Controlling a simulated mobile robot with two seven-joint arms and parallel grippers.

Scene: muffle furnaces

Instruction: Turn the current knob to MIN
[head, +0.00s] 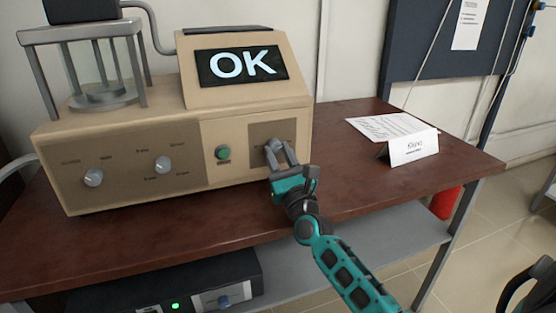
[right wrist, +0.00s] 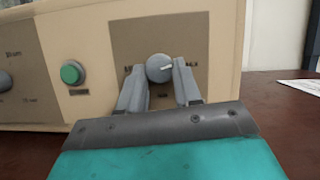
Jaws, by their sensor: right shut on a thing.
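The knob that my right gripper holds (right wrist: 159,68) is round and grey with a white pointer mark, which points right and slightly up in the right wrist view. It sits on a brown panel (right wrist: 205,35) at the right of the beige machine's front (head: 130,150). Small labels flank the knob; one is partly covered, and I cannot read them fully. My right gripper (head: 281,150) has its two fingers on either side of this knob, shut on it; the knob also shows between the fingertips in the head view (head: 273,145). My left gripper is not in view.
A green button (head: 222,153) lies left of the panel, with two more knobs (head: 93,177) (head: 162,165) farther left. The screen (head: 241,65) reads "OK". A white card (head: 413,148) and papers (head: 390,128) lie on the brown table (head: 350,185). A black device (head: 170,285) stands below.

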